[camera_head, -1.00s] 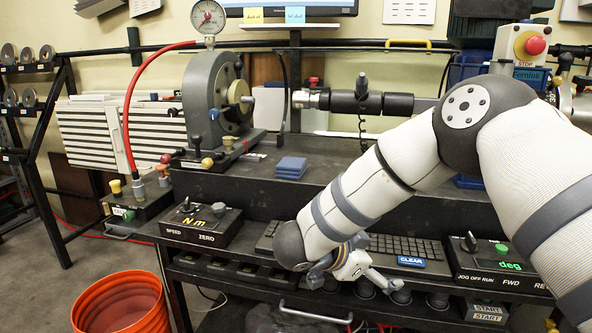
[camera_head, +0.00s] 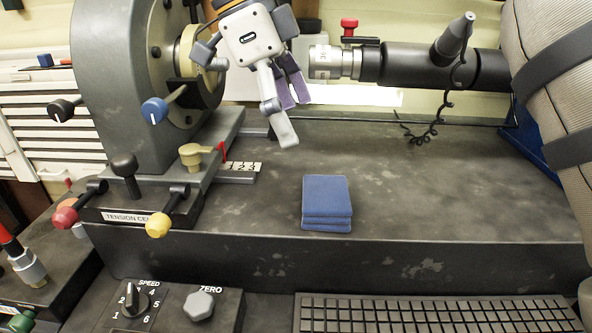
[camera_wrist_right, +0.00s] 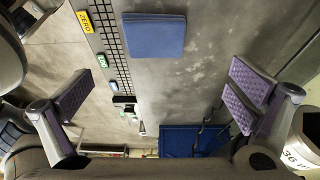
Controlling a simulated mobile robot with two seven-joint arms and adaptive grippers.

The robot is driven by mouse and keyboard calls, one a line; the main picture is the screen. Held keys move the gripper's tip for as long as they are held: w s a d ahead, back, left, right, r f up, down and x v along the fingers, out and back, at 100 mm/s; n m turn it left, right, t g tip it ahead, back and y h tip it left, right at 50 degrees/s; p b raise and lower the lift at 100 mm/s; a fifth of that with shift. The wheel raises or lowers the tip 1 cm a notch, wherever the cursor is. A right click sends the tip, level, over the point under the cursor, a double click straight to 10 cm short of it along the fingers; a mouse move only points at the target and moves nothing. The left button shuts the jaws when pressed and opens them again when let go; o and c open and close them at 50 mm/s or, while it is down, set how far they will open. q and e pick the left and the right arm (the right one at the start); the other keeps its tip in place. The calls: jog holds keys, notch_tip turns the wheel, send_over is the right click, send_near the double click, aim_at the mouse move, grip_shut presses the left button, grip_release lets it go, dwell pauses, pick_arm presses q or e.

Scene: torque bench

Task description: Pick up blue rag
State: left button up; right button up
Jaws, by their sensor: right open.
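The blue rag (camera_head: 327,199) is a folded, layered square stack lying flat on the dark bench top, near its front edge. My right gripper (camera_head: 288,108) hangs above the bench, behind and to the left of the rag in the head view. Its fingers are apart with nothing between them, and it does not touch the rag. In the right wrist view the rag (camera_wrist_right: 154,38) lies at the top centre, beyond the spread purple-padded fingers (camera_wrist_right: 158,108). My left gripper does not show.
The grey tension machine (camera_head: 120,90) with coloured knobs stands at the left. A black horizontal shaft (camera_head: 420,68) with a coiled cable is behind the rag at right. A keyboard (camera_head: 430,314) and speed box (camera_head: 165,305) sit lower in front. Bench around the rag is clear.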

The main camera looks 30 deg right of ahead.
send_over(325, 193)
jog(key=w+a, duration=0.1)
jog(key=a, duration=0.1)
jog(key=f, duration=0.4)
jog(key=shift+d+f, duration=0.2)
jog(key=x, duration=0.4)
jog(key=p+x, duration=0.1)
jog(key=x, duration=0.1)
jog(key=shift+w+a+f, duration=0.15)
jog(key=shift+a+f, duration=0.05)
jog(key=shift+f, duration=0.35)
jog(key=c, duration=1)
